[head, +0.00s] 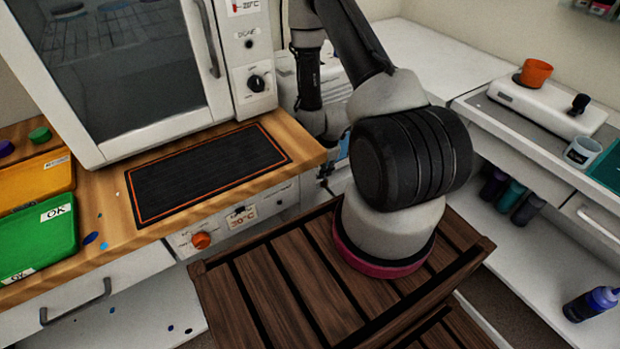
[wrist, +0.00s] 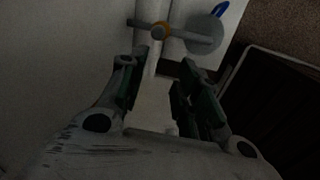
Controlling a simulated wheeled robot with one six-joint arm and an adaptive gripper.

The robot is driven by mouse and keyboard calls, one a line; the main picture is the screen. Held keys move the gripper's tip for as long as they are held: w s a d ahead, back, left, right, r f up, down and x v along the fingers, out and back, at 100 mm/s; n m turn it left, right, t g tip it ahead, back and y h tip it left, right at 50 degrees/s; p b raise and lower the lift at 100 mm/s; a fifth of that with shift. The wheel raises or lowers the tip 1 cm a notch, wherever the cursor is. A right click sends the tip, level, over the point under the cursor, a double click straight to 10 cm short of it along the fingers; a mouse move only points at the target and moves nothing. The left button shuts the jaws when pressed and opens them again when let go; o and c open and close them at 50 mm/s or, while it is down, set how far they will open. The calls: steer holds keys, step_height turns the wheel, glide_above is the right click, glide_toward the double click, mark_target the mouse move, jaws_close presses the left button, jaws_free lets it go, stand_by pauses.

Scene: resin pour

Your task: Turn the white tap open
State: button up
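In the wrist view, which is dark, my gripper (wrist: 165,62) is open, with its two dark green-padded fingers apart and nothing seen held between them. I cannot tell for sure which part is the white tap. No contact is clear. In the head view my arm hides my gripper and the tap area.
A slatted wooden cart (head: 270,290) stands before me. The wooden counter (head: 120,225) holds a white oven (head: 150,135), a black mat (head: 205,172) and green (head: 35,240) and orange trays. The right bench (head: 530,140) carries a scale (head: 550,108) with an orange cup.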

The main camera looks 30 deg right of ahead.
mark_target(319, 181)
steer(key=shift+n, duration=0.6)
steer(key=f, duration=0.2)
steer(key=w+f, duration=0.1)
steer(key=f, duration=0.2)
steer(key=w+f, duration=0.1)
steer(key=f, duration=0.1)
steer(key=shift+f, duration=0.25)
steer(key=shift+c, duration=0.2)
jaws_close()
